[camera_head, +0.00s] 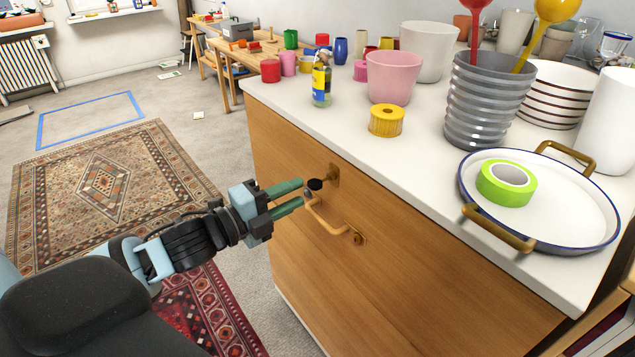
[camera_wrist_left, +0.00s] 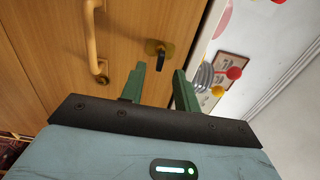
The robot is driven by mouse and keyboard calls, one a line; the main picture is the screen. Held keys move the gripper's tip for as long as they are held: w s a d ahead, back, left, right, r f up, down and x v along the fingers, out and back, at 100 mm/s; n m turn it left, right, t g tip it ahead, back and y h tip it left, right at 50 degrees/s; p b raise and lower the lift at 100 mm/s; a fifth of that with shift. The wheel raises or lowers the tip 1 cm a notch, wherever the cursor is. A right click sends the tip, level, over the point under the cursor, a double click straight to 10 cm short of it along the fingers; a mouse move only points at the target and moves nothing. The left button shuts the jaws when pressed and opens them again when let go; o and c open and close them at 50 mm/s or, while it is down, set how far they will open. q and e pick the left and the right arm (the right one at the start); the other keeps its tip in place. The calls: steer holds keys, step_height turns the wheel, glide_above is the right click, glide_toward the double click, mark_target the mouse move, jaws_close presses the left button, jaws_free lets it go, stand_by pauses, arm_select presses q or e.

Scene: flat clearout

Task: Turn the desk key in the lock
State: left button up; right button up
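The desk key has a black head (camera_head: 315,184) and sticks out of a brass lock plate (camera_head: 334,174) on the wooden front, near its top left. In the left wrist view the key's dark head (camera_wrist_left: 153,47) lies just beyond the fingertips, in front of the brass plate (camera_wrist_left: 168,51). My left gripper (camera_head: 302,193) is open, with two green fingers pointing at the lock. In the left wrist view the gap between the fingers (camera_wrist_left: 160,73) is empty. The key appears close to the tips but not between them. My right gripper is not in view.
A pale bar handle (camera_head: 322,220) sits just below the lock, close to the lower finger. The white top (camera_head: 420,165) above holds a yellow tape roll (camera_head: 386,121), a pink pot (camera_head: 393,78), stacked grey pots (camera_head: 487,110) and a tray (camera_head: 570,225). Open floor lies to the left.

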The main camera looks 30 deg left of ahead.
arm_select(q)
steer(key=shift+v, duration=2)
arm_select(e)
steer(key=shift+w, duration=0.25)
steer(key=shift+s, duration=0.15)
